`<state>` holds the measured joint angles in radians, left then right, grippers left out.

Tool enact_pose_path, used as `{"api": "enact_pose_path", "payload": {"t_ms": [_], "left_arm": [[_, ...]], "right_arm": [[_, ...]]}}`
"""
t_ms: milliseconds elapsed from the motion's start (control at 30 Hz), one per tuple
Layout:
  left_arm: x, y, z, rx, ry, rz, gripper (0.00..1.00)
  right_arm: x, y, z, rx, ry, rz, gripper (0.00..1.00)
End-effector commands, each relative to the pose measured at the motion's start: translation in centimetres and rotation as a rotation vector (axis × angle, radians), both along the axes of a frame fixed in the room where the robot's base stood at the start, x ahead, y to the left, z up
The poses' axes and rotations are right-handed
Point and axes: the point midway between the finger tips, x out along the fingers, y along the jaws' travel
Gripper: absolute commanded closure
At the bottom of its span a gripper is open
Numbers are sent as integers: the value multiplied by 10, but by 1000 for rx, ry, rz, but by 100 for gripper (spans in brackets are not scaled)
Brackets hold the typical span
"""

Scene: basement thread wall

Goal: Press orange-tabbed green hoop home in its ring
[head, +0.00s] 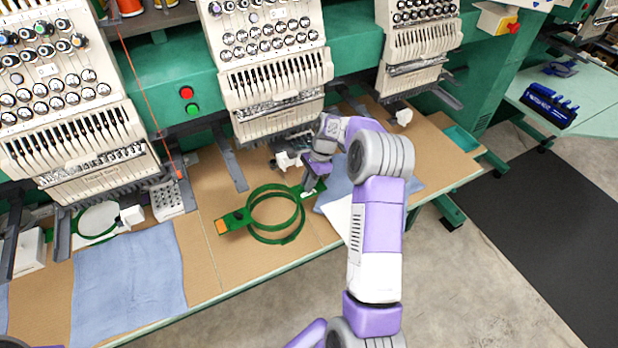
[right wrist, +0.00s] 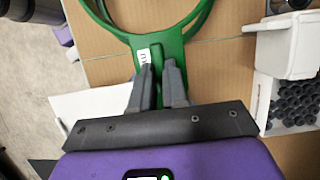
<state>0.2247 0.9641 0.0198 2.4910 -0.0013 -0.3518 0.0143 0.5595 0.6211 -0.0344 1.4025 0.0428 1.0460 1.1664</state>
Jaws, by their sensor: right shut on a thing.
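The green hoop (head: 250,213) is over the work table in the middle of the head view. An orange tab (head: 221,227) marks its left end. A second green rim, the ring (head: 283,240), shows just below it; the two rims look slightly offset, and I cannot tell whether they touch. My right gripper (head: 309,189) is at the right side of the hoop. In the right wrist view its fingers (right wrist: 159,82) are shut on a green tab with a white label, and the hoop (right wrist: 118,30) extends beyond them. My left gripper is out of view.
Embroidery machine heads (head: 275,95) hang close behind the hoop. Blue cloth (head: 128,285) lies to the left, with a white round hooped piece (head: 99,220) behind it. More blue cloth and a white sheet (head: 337,216) lie at the right. Bare board shows in front of the hoop.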

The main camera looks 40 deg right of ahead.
Motion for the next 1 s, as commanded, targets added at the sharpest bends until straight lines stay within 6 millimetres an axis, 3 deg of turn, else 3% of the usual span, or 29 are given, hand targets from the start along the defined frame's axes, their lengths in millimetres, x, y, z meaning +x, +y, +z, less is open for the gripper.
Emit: {"api": "enact_pose_path", "payload": {"t_ms": [267,600,1000], "left_arm": [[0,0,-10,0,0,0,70],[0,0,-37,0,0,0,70],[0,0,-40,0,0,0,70]], "right_arm": [[-1,-4,-13,0,0,-25,100],[-1,-4,-43,0,1,-23,100],[-1,-4,-55,0,0,-21,100]]}}
